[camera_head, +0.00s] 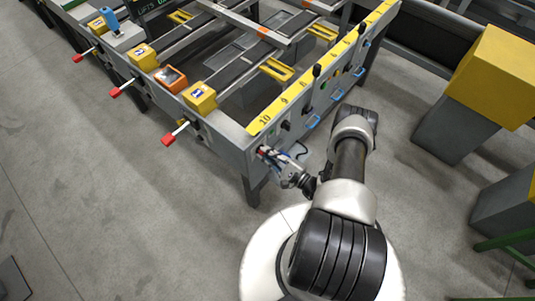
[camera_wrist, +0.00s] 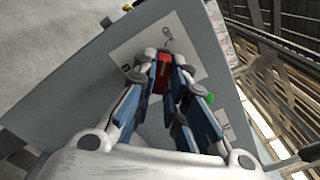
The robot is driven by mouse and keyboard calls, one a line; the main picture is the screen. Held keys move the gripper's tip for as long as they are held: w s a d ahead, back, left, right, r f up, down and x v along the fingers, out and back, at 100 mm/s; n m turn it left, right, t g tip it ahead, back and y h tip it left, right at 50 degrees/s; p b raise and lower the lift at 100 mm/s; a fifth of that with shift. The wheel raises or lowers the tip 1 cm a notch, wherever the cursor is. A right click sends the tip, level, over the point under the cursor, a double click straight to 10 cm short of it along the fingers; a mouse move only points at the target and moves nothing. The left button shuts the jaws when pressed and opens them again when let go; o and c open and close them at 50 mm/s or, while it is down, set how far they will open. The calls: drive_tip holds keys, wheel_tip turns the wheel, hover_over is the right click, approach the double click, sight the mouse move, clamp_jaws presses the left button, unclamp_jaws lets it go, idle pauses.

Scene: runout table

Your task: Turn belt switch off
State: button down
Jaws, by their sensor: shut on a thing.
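The belt switch (camera_wrist: 163,60) has a red handle on a white plate (camera_wrist: 190,43) on the grey front panel, in the wrist view. My gripper (camera_wrist: 161,78) is at the panel with its fingers closed on the red handle, one finger on each side. In the head view my gripper (camera_head: 272,158) meets the panel's near corner, below the yellow strip numbered from 10. The exact turn of the handle is hard to read between the fingers.
A green button (camera_wrist: 210,98) sits right of the switch plate in the wrist view. Blue handles (camera_head: 313,121) stick out along the panel. Red-tipped levers (camera_head: 168,139) project on the left side. Yellow-topped grey bins (camera_head: 489,85) stand at right.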

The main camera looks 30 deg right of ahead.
idle(0.4)
drive_tip(key=c, duration=1.6)
unclamp_jaws()
drive_tip(key=v, duration=1.2)
drive_tip(key=shift+r, duration=0.1)
